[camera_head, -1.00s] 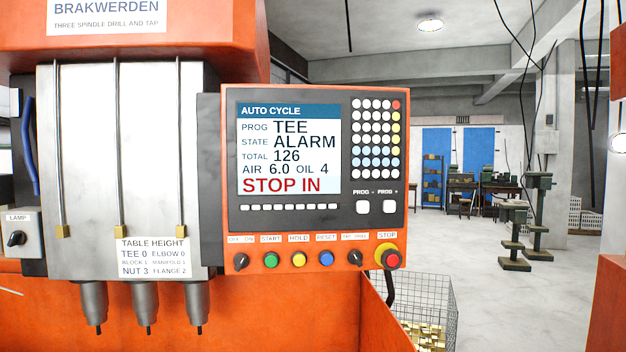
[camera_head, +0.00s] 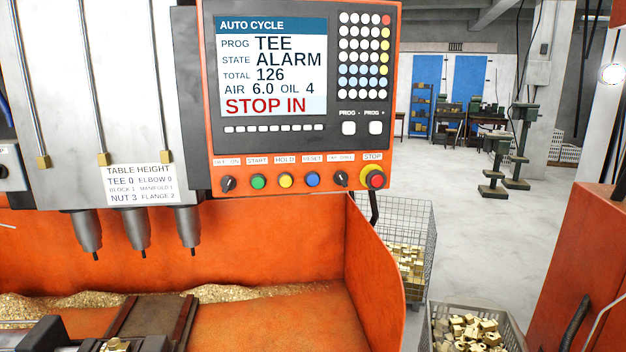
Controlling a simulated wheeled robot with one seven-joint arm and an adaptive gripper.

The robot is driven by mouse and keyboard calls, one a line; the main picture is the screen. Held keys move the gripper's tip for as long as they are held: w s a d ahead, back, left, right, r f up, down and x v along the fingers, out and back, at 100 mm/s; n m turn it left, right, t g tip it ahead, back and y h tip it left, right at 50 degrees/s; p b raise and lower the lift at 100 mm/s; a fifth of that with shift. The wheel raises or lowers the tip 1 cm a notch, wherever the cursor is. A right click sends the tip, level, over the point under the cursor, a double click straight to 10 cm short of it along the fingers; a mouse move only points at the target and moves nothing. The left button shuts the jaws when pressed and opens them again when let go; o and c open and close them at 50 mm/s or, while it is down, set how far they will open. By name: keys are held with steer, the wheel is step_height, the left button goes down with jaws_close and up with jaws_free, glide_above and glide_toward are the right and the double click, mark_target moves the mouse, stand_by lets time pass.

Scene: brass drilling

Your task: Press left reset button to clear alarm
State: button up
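The control panel (camera_head: 390,100) hangs at the top middle in an orange frame. Its screen (camera_head: 270,68) reads AUTO CYCLE, PROG TEE, STATE ALARM, TOTAL 126, AIR 6.0, OIL 4 and STOP IN in red. The blue RESET button (camera_head: 312,179) is in the bottom row. The yellow HOLD button (camera_head: 285,180) is to its left, then the green START button (camera_head: 258,181). A black selector knob (camera_head: 340,178) is to its right, then the red STOP button (camera_head: 375,180) on a yellow collar. My gripper is not in view.
Three spindles (camera_head: 138,233) hang left of the panel above an orange tray with brass chips (camera_head: 250,292). A wire basket (camera_head: 425,225) and a grey crate (camera_head: 478,305) hold brass parts at the right. Open grey floor (camera_head: 440,170) lies beyond.

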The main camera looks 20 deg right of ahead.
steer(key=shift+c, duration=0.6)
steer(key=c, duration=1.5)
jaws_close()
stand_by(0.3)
